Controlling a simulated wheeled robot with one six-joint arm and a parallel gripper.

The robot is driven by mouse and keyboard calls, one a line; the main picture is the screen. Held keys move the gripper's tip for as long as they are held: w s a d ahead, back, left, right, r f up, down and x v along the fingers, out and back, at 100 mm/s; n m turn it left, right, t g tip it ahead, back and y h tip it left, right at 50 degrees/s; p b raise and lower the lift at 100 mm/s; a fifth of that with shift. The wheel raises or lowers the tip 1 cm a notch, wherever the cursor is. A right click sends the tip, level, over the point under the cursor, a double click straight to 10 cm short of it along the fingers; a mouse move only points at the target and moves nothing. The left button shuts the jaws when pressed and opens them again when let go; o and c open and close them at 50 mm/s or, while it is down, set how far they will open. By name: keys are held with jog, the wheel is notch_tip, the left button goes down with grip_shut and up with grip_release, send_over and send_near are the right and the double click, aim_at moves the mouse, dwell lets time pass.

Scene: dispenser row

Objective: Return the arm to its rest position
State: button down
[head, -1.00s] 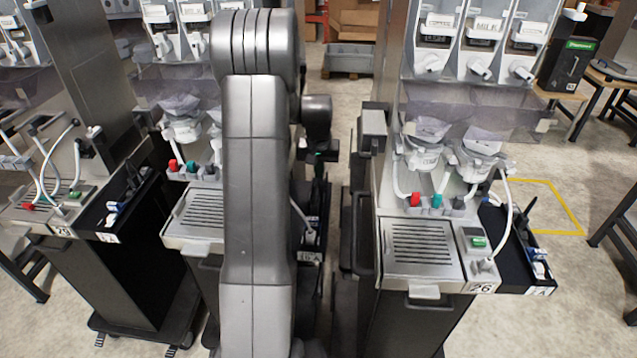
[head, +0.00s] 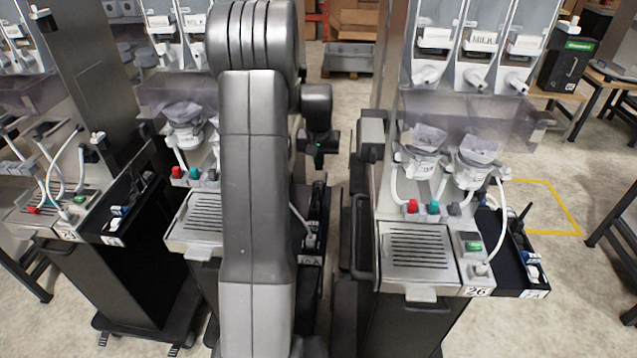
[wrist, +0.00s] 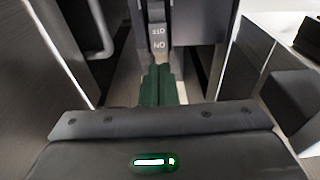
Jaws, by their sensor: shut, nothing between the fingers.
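My arm stands upright in the middle of the head view, with its upper link covering part of the second machine. My gripper (head: 319,163) hangs at the right of the arm, in the gap between two machines. It is small and dark there, above a black side tray (head: 312,235). In the wrist view, my gripper's green fingers (wrist: 162,86) are together, with nothing seen between them. They point toward a dark grey panel with small white lettering (wrist: 158,37).
A dispenser machine with a metal drip grate (head: 420,250) and the number 26 stands close on the right. More machines are on the left. A yellow floor outline (head: 552,203) lies at the right. A grey crate (head: 349,56) stands at the back.

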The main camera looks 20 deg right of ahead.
jog(key=shift+r+p, duration=0.5)
jog(key=shift+r, duration=0.55)
jog(key=shift+f, duration=0.2)
